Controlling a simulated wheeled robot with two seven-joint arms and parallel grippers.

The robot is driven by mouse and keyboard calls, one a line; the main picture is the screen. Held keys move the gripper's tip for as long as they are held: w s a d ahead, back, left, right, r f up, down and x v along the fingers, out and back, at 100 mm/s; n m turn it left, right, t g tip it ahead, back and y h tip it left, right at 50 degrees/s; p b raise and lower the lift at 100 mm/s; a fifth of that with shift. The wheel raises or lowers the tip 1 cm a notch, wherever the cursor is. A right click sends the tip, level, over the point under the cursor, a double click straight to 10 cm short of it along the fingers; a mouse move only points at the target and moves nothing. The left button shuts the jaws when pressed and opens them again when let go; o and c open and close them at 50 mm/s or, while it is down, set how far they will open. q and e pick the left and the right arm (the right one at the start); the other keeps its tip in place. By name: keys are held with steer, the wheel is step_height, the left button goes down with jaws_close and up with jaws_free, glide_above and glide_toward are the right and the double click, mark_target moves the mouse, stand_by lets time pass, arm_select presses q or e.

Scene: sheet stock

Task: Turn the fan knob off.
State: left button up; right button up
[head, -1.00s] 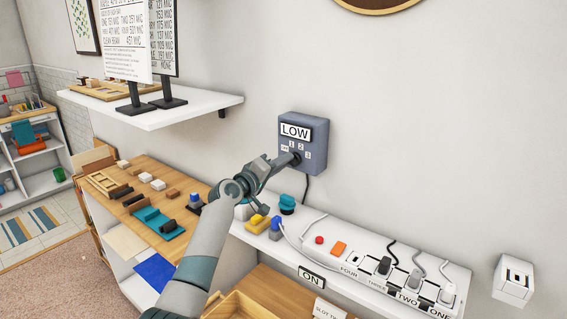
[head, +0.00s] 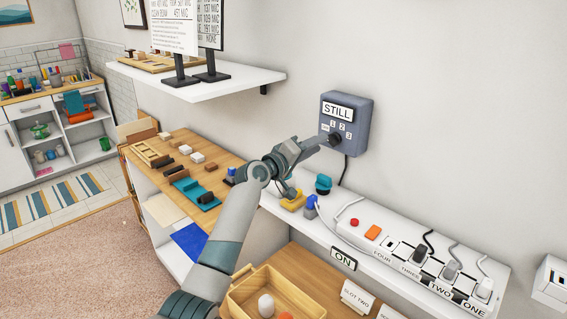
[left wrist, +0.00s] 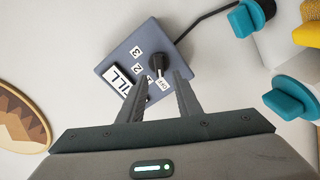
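The fan control box (head: 347,122) is blue-grey and fixed to the wall. Its label (head: 338,112) reads STILL, above small marks 1, 2 and 3. The dark knob (left wrist: 157,69) is at the box's lower part; in the left wrist view its pointer end is at the OFF mark (left wrist: 163,85). My left gripper (left wrist: 160,80) is open, its two fingertips on either side of the knob with visible gaps. In the head view the left gripper (head: 325,141) reaches the knob from the left and partly hides it. My right gripper is not in view.
A white shelf (head: 210,85) with signs juts out left of the box. Below are teal-capped items (head: 323,184), a power strip (head: 425,262) with plugs and an ON label (head: 343,258). A cable (head: 345,170) hangs under the box.

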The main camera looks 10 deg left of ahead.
arm_select(q)
steer(key=b+v, duration=0.3)
steer(key=v, duration=1)
steer(key=shift+s+a, duration=0.2)
steer(key=shift+s, duration=0.05)
steer(key=shift+f, duration=0.1)
